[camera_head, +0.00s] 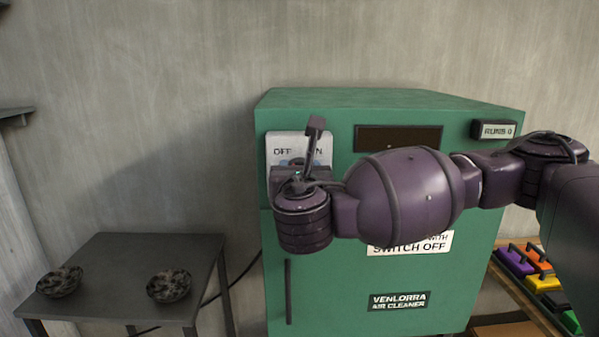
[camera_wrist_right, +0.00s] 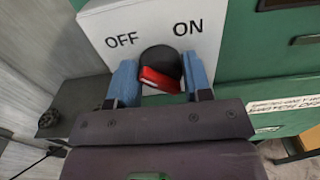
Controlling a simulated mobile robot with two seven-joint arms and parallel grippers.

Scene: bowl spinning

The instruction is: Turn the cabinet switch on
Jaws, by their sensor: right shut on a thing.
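The green cabinet (camera_head: 480,190) stands against the wall, with a white switch panel (camera_head: 275,139) at its upper left. In the right wrist view the panel (camera_wrist_right: 105,25) reads OFF on the left and ON on the right. Below the words is a black switch knob (camera_wrist_right: 158,57) with a red part (camera_wrist_right: 160,79). My right gripper (camera_wrist_right: 158,80) is shut on the knob, a blue finger on each side. In the head view my right gripper (camera_head: 291,164) is at the panel, and my wrist hides most of the knob. I cannot tell which word the knob points to. My left gripper is not in view.
A dark table (camera_head: 130,255) at the left holds two speckled bowls (camera_head: 60,281) and (camera_head: 169,286). A shelf with coloured boxes (camera_head: 545,283) is at the right. My right arm crosses the cabinet front. A cable runs behind the table.

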